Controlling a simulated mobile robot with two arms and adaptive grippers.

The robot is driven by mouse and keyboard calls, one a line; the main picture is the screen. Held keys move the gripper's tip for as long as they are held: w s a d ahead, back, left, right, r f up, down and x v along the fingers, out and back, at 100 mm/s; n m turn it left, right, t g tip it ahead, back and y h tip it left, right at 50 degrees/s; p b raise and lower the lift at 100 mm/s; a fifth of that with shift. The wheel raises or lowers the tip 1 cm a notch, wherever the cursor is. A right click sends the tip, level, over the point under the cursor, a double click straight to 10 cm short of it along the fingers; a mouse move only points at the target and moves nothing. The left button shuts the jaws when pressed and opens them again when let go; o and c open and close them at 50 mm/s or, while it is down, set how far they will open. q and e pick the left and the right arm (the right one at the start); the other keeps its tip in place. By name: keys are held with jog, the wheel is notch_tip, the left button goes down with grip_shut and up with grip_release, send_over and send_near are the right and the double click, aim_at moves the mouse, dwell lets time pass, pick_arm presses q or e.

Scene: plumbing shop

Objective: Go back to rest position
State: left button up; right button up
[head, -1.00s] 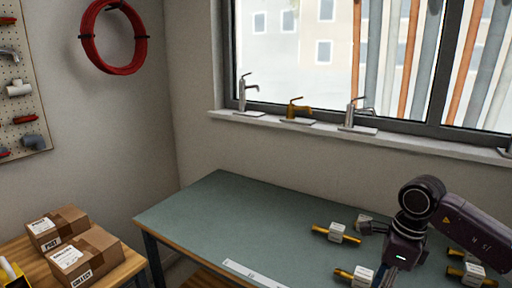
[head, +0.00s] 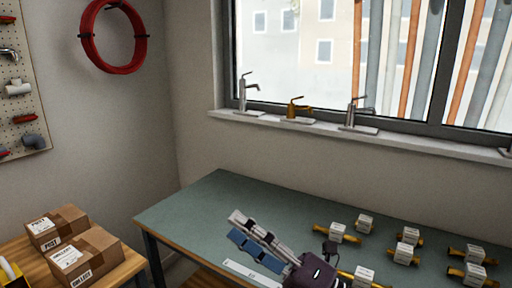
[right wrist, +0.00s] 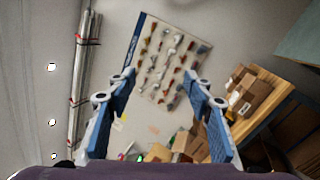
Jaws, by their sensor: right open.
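My right gripper (head: 238,228) is over the front part of the green-topped table (head: 205,208) in the head view, pointing left. Its two fingers are spread apart with nothing between them. In the right wrist view the open fingers (right wrist: 159,80) frame a pegboard and cartons in the distance. My left gripper is in neither view.
Several brass fittings with white labels, one of them a fitting (head: 337,233), lie on the table's right side. A white strip (head: 250,272) lies near its front edge. Cartons (head: 88,257) stand on a wooden table at left. Taps (head: 298,110) line the windowsill.

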jog(key=w+d+f+m+t+h, duration=0.2)
jog(key=d+f+m+t+h, duration=0.2)
jog(key=d+f+m+h, duration=0.5)
jog(key=w+d+f+m+t+h, duration=0.3)
jog(key=d+m+h, duration=0.4)
jog(key=m, duration=0.6)
jog(key=s+d+f+m+g+h, duration=0.3)
jog(key=s+d+f+m+g, duration=0.15)
jog(key=f, duration=0.65)
jog(key=s+d+f+m+g, duration=0.1)
jog(key=s+f+m+g, duration=0.15)
jog(key=s+f, duration=0.4)
jog(key=s+d+f+m+g, duration=0.1)
jog(key=s+f+g, duration=0.3)
jog(key=s, duration=0.6)
jog(key=s+d+f+m+g, duration=0.1)
jog(key=s+f+m+g, duration=0.1)
jog(key=s+f+g, duration=0.45)
jog(key=s+f+t, duration=0.1)
jog(key=s+f, duration=0.1)
jog(key=f, duration=1.2)
jog(key=s+f+t, duration=0.1)
jog(key=s+f, duration=0.2)
jog(key=f, duration=1)
jog(key=s+d+f+g, duration=0.1)
jog(key=s+d+f, duration=0.1)
jog(key=s+f, duration=1.2)
jog(key=shift+s+d+f+g, duration=0.2)
jog(key=shift+s+d+g, duration=0.15)
jog(key=shift+s, duration=0.6)
